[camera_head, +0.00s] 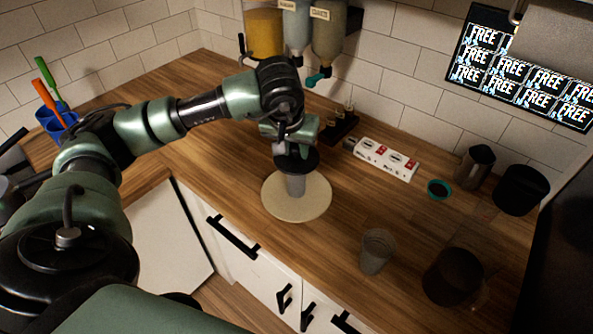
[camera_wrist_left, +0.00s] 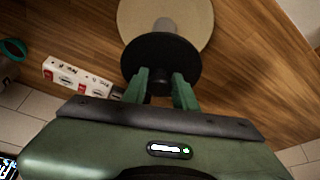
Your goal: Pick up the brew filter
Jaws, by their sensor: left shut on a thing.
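The brew filter, as it appears, is a wide black disc (camera_wrist_left: 160,60) with a short dark stub toward me and a grey cylinder (camera_head: 296,184) below it. My left gripper (camera_head: 294,143) points down onto it in the head view. In the left wrist view the two green fingers of my left gripper (camera_wrist_left: 160,88) are shut on the stub, one on each side. The grey cylinder stands upright over a round cream board (camera_head: 312,207). I cannot tell whether it touches the board. My right gripper is not in view.
A white-and-red box (camera_head: 386,159) and a teal ring (camera_head: 439,189) lie behind and right. A dark pitcher (camera_head: 475,167) and black container (camera_head: 520,190) stand at the right. A clear cup (camera_head: 376,251) and dark jug (camera_head: 452,277) stand nearer. The counter left of the board is clear.

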